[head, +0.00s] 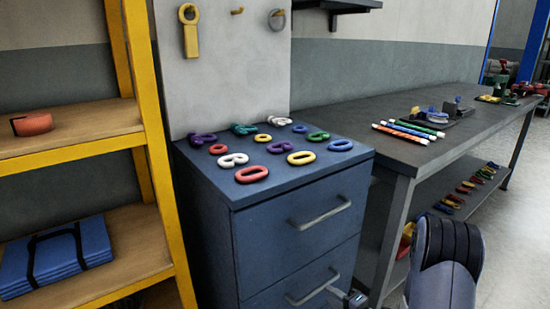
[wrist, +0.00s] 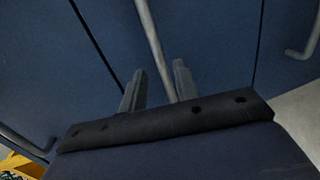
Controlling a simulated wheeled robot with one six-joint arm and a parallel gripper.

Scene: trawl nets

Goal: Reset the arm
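My gripper (wrist: 160,82) shows in the wrist view with its two grey fingers apart and nothing clasped between them. A drawer handle (wrist: 150,35) runs behind the gap between the fingers, in front of a dark blue drawer face (wrist: 100,35). I cannot tell how far the handle is from the fingers. In the head view, part of my gripper (head: 354,298) shows at the bottom edge, beside the lower drawer handle (head: 313,290) of the blue cabinet (head: 290,225). My arm is at the lower right.
Colourful rings and hooks, such as a red ring (head: 251,174), lie on the cabinet top. A grey workbench (head: 425,150) with coloured markers stands to the right. A yellow shelf (head: 155,140) with a blue folded bundle (head: 60,258) is left. Open floor (head: 515,225) lies at right.

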